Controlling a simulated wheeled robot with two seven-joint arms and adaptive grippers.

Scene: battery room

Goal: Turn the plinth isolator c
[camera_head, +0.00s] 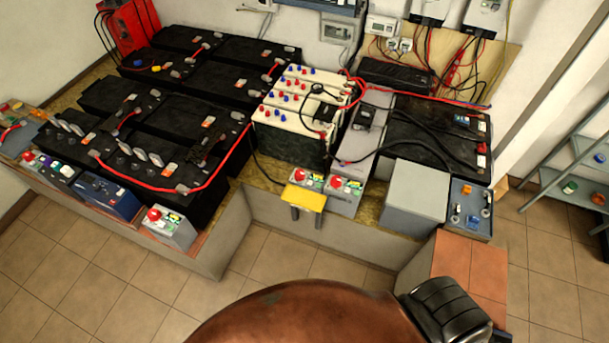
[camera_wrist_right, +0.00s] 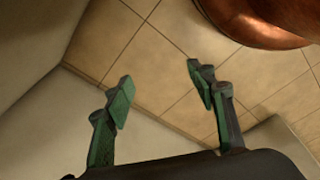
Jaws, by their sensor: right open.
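Several grey isolator boxes with red rotary knobs stand along the front of the battery plinth in the head view. One isolator (camera_head: 170,228) is at the front corner of the left plinth. Two more, an isolator (camera_head: 307,180) and its right neighbour (camera_head: 341,194), sit side by side at the middle. Another red knob (camera_head: 28,157) shows at the far left. I cannot read which one is c. My right gripper (camera_wrist_right: 160,88) is open and empty in the right wrist view, above tiled floor, with no isolator in that view.
Black batteries (camera_head: 196,129) and cables fill the plinth behind. A grey box (camera_head: 416,195) stands at right. A large copper-brown rounded shape (camera_head: 290,318) fills the bottom foreground.

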